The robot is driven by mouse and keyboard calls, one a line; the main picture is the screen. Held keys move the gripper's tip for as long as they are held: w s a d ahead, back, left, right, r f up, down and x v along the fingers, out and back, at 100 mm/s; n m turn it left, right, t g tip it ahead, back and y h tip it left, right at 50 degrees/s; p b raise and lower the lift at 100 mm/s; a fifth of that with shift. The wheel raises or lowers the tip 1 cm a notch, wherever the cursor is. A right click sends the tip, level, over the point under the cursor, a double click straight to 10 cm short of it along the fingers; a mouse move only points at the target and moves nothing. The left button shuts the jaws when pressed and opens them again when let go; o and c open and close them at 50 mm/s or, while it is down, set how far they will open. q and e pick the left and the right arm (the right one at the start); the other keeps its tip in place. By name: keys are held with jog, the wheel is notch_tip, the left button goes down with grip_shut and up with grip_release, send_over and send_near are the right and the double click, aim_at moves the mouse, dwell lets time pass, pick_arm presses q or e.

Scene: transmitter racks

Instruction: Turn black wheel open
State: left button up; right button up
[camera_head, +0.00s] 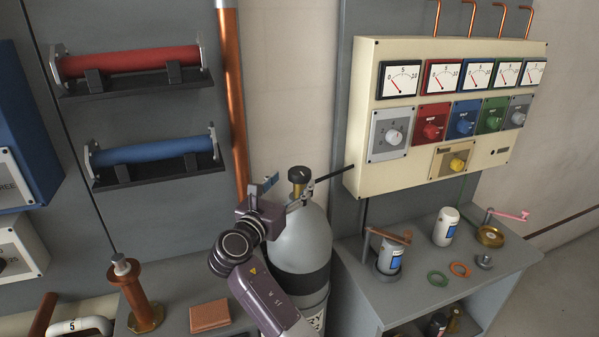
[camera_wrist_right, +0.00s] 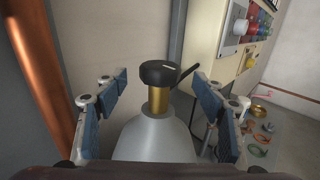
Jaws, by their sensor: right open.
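The black wheel (camera_head: 299,174) sits on a brass valve stem on top of a grey gas cylinder (camera_head: 300,240). In the right wrist view, the black wheel (camera_wrist_right: 158,74) and its brass stem (camera_wrist_right: 158,100) stand between the fingers, with the cylinder's rounded shoulder (camera_wrist_right: 155,140) below. A white mark shows on top of the wheel. My right gripper (camera_head: 278,188) is at the left of the valve in the head view. Its blue-padded fingers (camera_wrist_right: 158,98) are spread wide, apart from the wheel on both sides. My left gripper is not in view.
A cream panel (camera_head: 430,170) with gauges and knobs hangs to the right. A grey table (camera_head: 400,297) below it holds small bottles, rings and cranks. A copper pipe (camera_head: 233,110) runs vertically behind my right arm. A brown insulator (camera_head: 137,295) stands at lower left.

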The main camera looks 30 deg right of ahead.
aim_at(300, 174)
jog(key=p+x, duration=0.1)
jog(key=x, duration=0.3)
jog(key=shift+w+d+r, duration=0.1)
jog(key=shift+d, duration=0.15)
jog(key=shift+w+d+p, duration=0.3)
jog(key=shift+w+d, duration=0.05)
jog(key=shift+d, duration=0.15)
jog(key=c, duration=1.2)
